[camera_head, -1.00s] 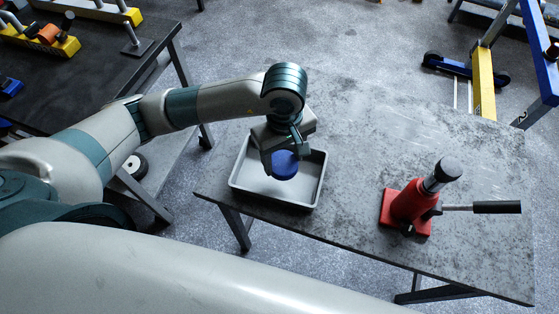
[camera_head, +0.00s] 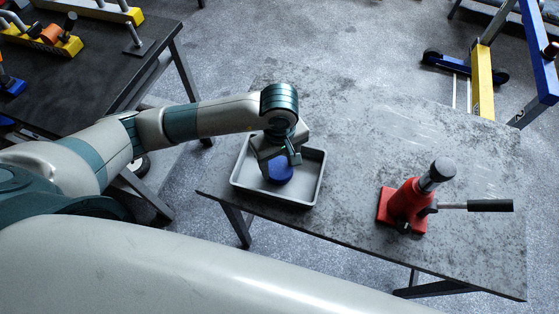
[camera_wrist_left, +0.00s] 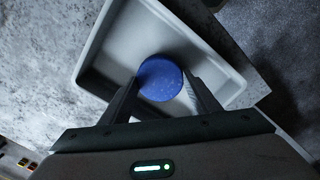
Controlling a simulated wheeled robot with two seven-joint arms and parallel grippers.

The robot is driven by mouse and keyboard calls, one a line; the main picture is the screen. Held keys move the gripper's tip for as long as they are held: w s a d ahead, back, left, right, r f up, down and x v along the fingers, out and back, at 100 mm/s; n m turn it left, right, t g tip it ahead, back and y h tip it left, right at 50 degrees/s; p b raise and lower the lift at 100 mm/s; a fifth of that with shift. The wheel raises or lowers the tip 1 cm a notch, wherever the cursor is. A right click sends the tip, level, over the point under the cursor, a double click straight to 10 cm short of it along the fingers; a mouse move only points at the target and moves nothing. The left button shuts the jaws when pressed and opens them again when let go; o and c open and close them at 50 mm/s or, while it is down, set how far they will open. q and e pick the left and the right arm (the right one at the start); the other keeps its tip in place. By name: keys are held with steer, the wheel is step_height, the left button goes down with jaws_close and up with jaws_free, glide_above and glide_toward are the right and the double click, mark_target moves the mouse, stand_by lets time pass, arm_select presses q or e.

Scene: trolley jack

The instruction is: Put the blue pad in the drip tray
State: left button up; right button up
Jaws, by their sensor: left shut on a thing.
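The blue pad (camera_head: 280,170) is a round blue disc. My left gripper (camera_head: 275,163) is shut on it, with the pad over the drip tray. In the left wrist view the pad (camera_wrist_left: 160,79) sits between the two dark fingertips (camera_wrist_left: 163,86). The drip tray (camera_head: 316,172) is a shallow light-grey rectangular tray on the table; its rim also shows in the left wrist view (camera_wrist_left: 90,45). I cannot tell whether the pad touches the tray floor. My right gripper is not in view.
A red bottle jack (camera_head: 408,203) with a black-gripped handle (camera_head: 490,205) stands right of the tray on the grey table (camera_head: 350,130). A dark bench (camera_head: 90,75) with yellow and blue parts is at upper left. A blue and yellow frame (camera_head: 484,80) stands at upper right.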

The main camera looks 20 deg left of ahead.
mark_target(280, 168)
arm_select(q)
steer(key=shift+f, duration=0.1)
steer(key=shift+f, duration=0.1)
steer(key=o, duration=1.2)
steer(key=shift+r, duration=0.4)
steer(key=shift+r+b, duration=1.8)
steer(key=shift+r, duration=4)
